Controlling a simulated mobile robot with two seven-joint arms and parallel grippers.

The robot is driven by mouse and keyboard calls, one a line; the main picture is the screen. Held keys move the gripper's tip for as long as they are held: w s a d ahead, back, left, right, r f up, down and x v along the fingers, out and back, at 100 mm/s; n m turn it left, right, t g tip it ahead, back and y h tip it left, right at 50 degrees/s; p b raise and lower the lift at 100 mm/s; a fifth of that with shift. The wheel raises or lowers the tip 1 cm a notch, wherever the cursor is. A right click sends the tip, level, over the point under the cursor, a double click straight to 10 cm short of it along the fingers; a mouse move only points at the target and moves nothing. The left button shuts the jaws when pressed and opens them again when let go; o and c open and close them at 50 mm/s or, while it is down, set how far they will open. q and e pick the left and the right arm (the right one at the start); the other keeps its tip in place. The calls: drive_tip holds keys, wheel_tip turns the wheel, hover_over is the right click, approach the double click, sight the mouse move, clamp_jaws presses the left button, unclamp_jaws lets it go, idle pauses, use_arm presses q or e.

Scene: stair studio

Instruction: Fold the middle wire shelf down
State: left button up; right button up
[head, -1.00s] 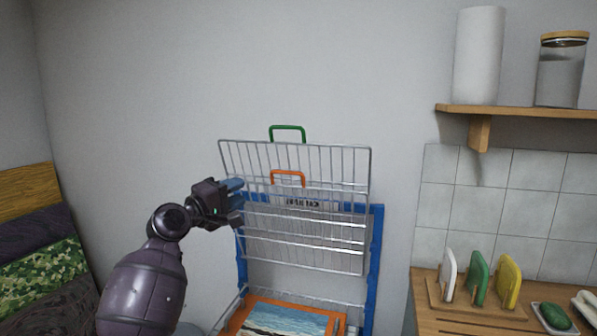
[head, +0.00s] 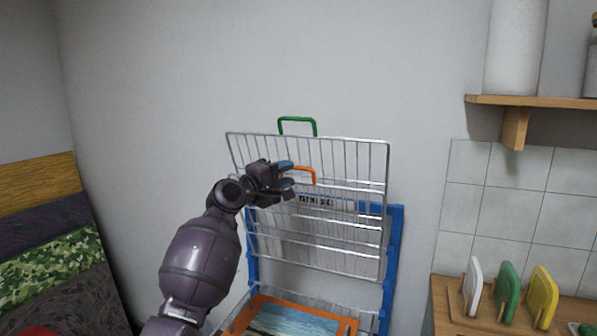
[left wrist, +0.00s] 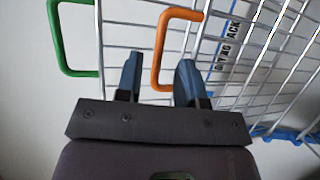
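Two wire shelves stand folded up, one over the other, on the blue-framed rack (head: 392,262). One carries a green handle (head: 297,119) and the other, the middle wire shelf, an orange handle (head: 306,169). My left gripper (head: 287,174) is at the orange handle, partly covering it in the head view. In the left wrist view, the blue fingers are apart, with the orange handle (left wrist: 158,50) between them; contact is not clear. The green handle (left wrist: 55,42) is to the left, outside the fingers. My right gripper is not in view.
A framed picture (head: 300,322) lies on the lowered bottom shelf. A wooden counter (head: 444,310) with coloured boards stands at right, under a wall shelf (head: 540,101). Stacked fabrics (head: 50,262) are at far left. The wall above the rack is clear.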

sight(296, 169)
use_arm(q)
drive_tip(key=shift+b+x, duration=0.45)
drive_tip(key=shift+x, duration=1.85)
clamp_jaws()
